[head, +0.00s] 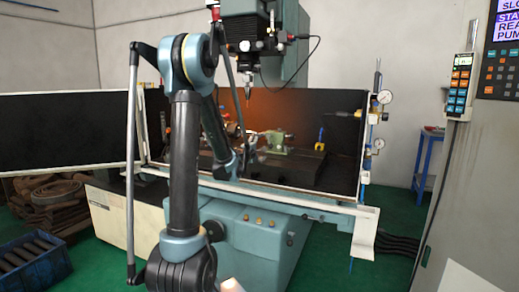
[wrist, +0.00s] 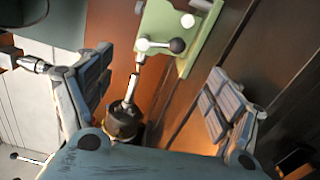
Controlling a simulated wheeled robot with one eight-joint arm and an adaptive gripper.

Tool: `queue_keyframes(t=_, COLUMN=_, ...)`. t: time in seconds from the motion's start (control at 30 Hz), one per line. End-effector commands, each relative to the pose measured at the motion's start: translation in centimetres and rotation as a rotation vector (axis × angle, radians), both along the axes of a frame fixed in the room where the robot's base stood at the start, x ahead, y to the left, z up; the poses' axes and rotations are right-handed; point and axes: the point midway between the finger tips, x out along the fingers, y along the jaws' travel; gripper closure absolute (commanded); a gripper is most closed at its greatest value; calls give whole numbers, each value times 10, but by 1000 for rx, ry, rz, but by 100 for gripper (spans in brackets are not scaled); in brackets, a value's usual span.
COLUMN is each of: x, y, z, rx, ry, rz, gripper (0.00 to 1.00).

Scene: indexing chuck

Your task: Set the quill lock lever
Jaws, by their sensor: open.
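A light green block-like body, which looks like a tailstock, stands in the machine enclosure in the head view (head: 273,139); it also shows at the top of the wrist view (wrist: 157,22). A lever with a silver shaft and a dark ball knob (wrist: 177,45) lies across its near end in the wrist view; I take it for the quill lock lever. My gripper (wrist: 163,80) is open, its two padded fingers wide apart with nothing between the pads. The lever shows beyond the fingertips, apart from them. In the head view my gripper (head: 243,160) is small and partly hidden by my arm.
A dark cylinder with a silver rod (wrist: 122,121) lies below the lever, near my left finger. The machine spindle with its tool (head: 247,92) hangs above. The white enclosure edge (head: 270,190) runs along the front. A gauge (head: 384,97) stands at the right.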

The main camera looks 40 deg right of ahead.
Motion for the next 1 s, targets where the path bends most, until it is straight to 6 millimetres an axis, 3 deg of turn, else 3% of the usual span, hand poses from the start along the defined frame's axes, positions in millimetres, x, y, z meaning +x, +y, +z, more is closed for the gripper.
queue_keyframes(t=1.0, x=-28, y=50, z=0, rx=0, ry=0, rz=1, gripper=16)
